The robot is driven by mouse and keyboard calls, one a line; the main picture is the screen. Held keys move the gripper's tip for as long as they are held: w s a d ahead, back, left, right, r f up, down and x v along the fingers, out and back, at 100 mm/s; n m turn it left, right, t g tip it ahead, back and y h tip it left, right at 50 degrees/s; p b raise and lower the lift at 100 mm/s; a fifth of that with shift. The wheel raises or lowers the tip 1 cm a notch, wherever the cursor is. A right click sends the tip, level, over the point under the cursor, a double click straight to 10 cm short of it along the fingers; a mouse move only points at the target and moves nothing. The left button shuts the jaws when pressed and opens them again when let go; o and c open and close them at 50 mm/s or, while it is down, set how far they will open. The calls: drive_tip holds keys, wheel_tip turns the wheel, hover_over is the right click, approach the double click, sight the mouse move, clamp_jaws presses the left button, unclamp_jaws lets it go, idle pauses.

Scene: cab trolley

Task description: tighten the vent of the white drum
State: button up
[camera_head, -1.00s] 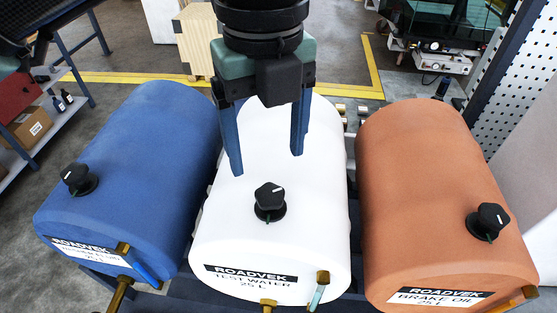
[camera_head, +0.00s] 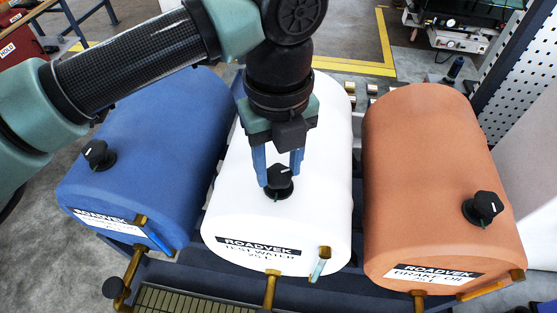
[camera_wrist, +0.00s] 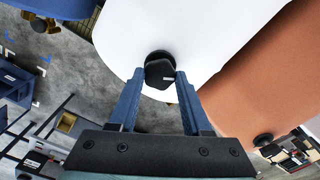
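The white drum (camera_head: 318,215) lies on its side in the middle of the head view, labelled ROADVEK TEST WATER 25 L. Its vent is a black knob (camera_head: 279,182) with a white mark, on top near the front end. The vent also shows in the wrist view (camera_wrist: 160,72). My gripper (camera_head: 278,176) points down at the vent. Its blue fingers are apart, one on each side of the knob. In the wrist view the fingertips (camera_wrist: 159,76) reach the knob's near edge; I cannot tell whether they touch it.
A blue drum (camera_head: 150,150) lies to the left and an orange drum (camera_head: 425,150) to the right, each with its own black vent knob. Brass taps (camera_head: 270,288) stick out at the front. A perforated panel (camera_head: 520,70) stands at the far right.

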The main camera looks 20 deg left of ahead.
clamp_jaws()
